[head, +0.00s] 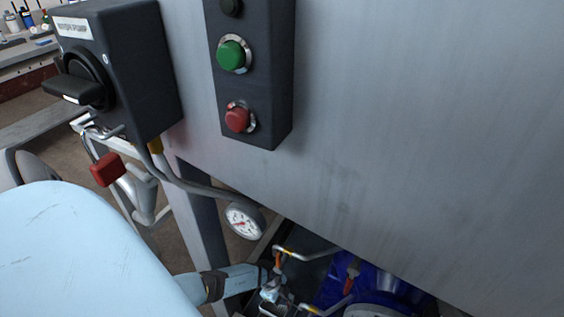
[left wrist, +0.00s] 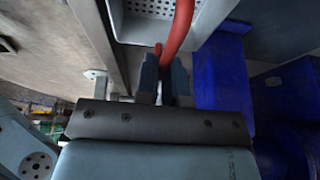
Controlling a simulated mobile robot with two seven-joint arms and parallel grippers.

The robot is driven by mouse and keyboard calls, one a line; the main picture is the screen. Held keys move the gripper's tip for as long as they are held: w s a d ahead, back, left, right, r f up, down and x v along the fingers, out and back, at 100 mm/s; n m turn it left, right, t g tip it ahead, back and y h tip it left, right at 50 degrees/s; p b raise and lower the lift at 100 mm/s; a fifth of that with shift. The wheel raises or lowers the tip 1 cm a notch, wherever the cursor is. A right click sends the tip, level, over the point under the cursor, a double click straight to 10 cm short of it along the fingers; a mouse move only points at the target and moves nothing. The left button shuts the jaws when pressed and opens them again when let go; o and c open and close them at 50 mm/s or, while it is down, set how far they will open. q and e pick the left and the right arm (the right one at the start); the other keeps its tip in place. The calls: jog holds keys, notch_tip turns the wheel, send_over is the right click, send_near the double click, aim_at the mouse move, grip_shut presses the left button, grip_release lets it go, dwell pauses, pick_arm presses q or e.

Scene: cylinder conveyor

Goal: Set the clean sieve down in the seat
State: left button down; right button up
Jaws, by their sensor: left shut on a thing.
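My left gripper (left wrist: 165,72) is shut on a red handle (left wrist: 180,35) in the left wrist view. A pale grey perforated metal piece, which looks like the sieve (left wrist: 128,28), shows just beyond the fingers at the top. The join between handle and sieve is not clear. In the head view my left gripper (head: 270,292) is small and low, under the edge of the large grey panel. The seat cannot be made out clearly. My right gripper is out of view.
The large grey panel (head: 420,130) hangs over the work area. A pressure gauge (head: 242,221), bent metal pipes (head: 305,255) and a blue part (head: 385,285) crowd the space near the gripper. A button box (head: 250,75) is above. Blue parts (left wrist: 222,75) stand right of the fingers.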

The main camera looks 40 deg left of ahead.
aim_at(282, 309)
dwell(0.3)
pick_arm(q)
jog(key=shift+p, duration=0.35)
dwell(0.4)
jog(key=shift+f+b, duration=2.25)
jog(key=shift+f, duration=0.6)
jog(key=shift+f+b, duration=0.85)
jog(key=shift+f, duration=0.35)
jog(key=shift+f+b, duration=0.4)
jog(key=shift+f, duration=0.15)
